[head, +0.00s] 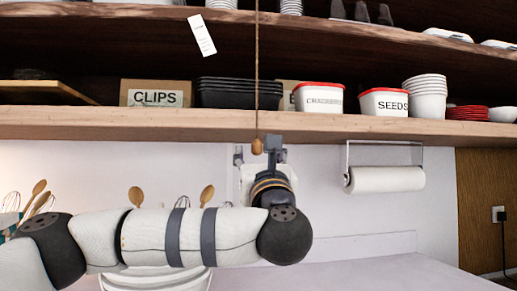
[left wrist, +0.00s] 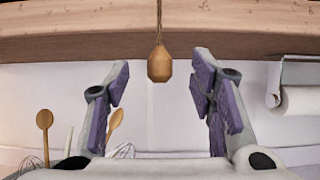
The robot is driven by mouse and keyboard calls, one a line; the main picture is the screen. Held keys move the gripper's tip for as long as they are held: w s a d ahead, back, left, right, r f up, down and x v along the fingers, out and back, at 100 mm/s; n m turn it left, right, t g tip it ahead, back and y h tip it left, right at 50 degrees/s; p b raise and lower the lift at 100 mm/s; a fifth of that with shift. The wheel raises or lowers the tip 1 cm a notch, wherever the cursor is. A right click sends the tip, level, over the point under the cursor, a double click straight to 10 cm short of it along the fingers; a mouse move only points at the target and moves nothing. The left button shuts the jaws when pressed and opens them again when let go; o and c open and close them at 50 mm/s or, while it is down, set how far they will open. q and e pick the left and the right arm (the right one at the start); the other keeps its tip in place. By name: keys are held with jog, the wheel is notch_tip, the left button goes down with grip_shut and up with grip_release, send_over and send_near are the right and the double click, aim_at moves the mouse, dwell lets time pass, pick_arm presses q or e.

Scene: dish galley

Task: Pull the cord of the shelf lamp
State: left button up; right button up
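The lamp cord (head: 257,70) hangs straight down past the front of the shelves in the head view. Its wooden knob (head: 257,147) hangs just below the lower shelf edge. The lamp itself does not show. My left gripper (head: 274,143) is raised beside the knob in the head view. In the left wrist view its two fingers are open, and the knob (left wrist: 159,65) appears in the gap between their tips, touching neither. I cannot tell how far in depth the knob is from the fingertips. My right gripper is not in view.
A paper roll (head: 388,179) hangs to the right. Wooden spoons (head: 135,196) stand behind my arm.

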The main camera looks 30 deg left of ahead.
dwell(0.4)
pick_arm(q)
jog(key=v, duration=0.8)
dwell(0.4)
